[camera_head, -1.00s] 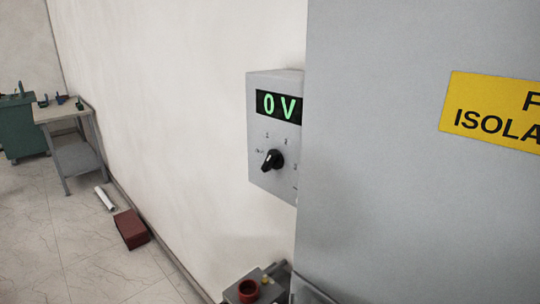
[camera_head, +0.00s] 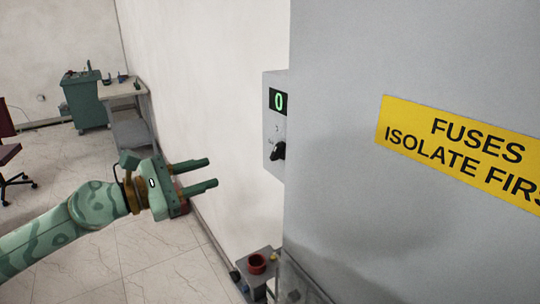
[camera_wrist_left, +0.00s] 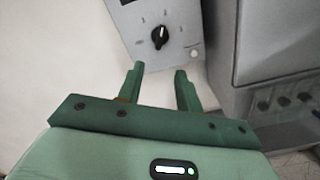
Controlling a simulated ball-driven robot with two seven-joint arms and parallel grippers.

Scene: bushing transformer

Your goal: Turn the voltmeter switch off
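The voltmeter is a grey wall box (camera_head: 271,160) in the head view, partly hidden by the grey cabinet. Its display (camera_head: 278,101) shows a green 0, with the rest cut off. The black rotary switch (camera_head: 278,151) sits below the display. In the left wrist view the switch (camera_wrist_left: 160,37) shows whole, its white mark pointing up and slightly right. My left gripper (camera_head: 213,173) is open and empty, left of the box and a little lower than the switch, apart from it. In the wrist view its two fingers (camera_wrist_left: 160,68) point toward the switch. My right gripper is not in view.
The large grey cabinet (camera_head: 390,230) with a yellow fuse sign (camera_head: 460,150) fills the right side. A cart with a red ring (camera_head: 257,263) stands low by the wall. A workbench (camera_head: 122,91) is far left. The floor between is mostly clear.

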